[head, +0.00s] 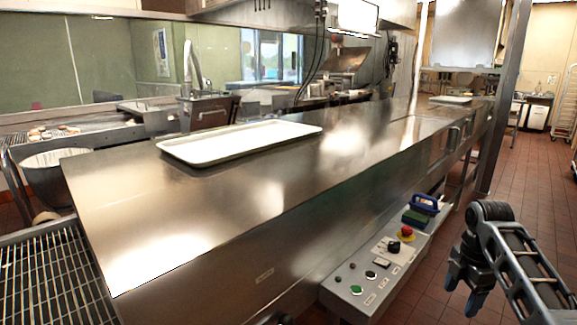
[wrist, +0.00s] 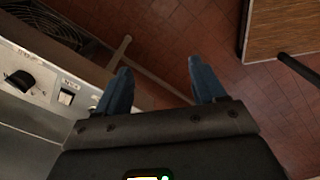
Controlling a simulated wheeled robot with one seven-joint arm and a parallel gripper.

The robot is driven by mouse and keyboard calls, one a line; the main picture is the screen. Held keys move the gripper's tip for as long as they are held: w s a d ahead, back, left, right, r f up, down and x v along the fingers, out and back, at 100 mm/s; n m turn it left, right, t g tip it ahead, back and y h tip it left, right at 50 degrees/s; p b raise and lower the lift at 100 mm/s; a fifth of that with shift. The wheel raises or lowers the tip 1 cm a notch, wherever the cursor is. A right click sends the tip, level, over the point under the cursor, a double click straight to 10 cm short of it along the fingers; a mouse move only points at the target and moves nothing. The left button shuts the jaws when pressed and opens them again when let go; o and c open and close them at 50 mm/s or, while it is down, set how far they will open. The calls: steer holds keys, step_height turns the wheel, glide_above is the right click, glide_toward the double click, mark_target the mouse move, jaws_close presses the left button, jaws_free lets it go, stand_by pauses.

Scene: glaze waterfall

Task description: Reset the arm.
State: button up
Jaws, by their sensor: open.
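My gripper (head: 462,285) hangs at the lower right in the head view, with its blue fingertips pointing down, to the right of the control panel. In the wrist view my gripper (wrist: 160,86) shows two blue fingers spread apart with nothing between them. Red tiled floor lies beyond the fingers. My arm comes in from the lower right corner of the head view.
A long steel counter (head: 270,195) carries a white tray (head: 240,143). A grey control panel (head: 365,270) with buttons and a knob sits low along its front; its knob (wrist: 20,80) is left in the wrist view. Red tiled floor (head: 530,170) is open at right.

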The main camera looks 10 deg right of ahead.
steer(key=s+a+f+m+t+y, duration=0.1)
steer(key=s+a+f+m+t, duration=0.1)
steer(key=a+f, duration=0.55)
steer(key=s+a+f+m+t, duration=0.2)
steer(key=a+f, duration=0.4)
steer(key=a, duration=0.2)
steer(key=s+a+f+m+t, duration=0.2)
steer(key=s+a+m, duration=0.1)
steer(key=s+a, duration=0.35)
steer(key=s+a+f+m+t, duration=0.2)
steer(key=s+a, duration=0.3)
steer(key=s, duration=0.3)
steer(key=s+r+m+t+h, duration=0.1)
steer(key=s+r+m+t, duration=0.15)
steer(key=s+r, duration=0.45)
steer(key=s+r+m+t, duration=0.1)
steer(key=s+r+m, duration=0.15)
steer(key=s, duration=0.75)
steer(key=s+d+r+m+t, duration=0.1)
steer(key=s+r, duration=0.4)
steer(key=r, duration=0.3)
steer(key=s+r+m+t, duration=0.2)
steer(key=s+r, duration=0.3)
steer(key=r, duration=0.4)
steer(key=shift+s+d, duration=0.3)
steer(key=shift+d, duration=0.05)
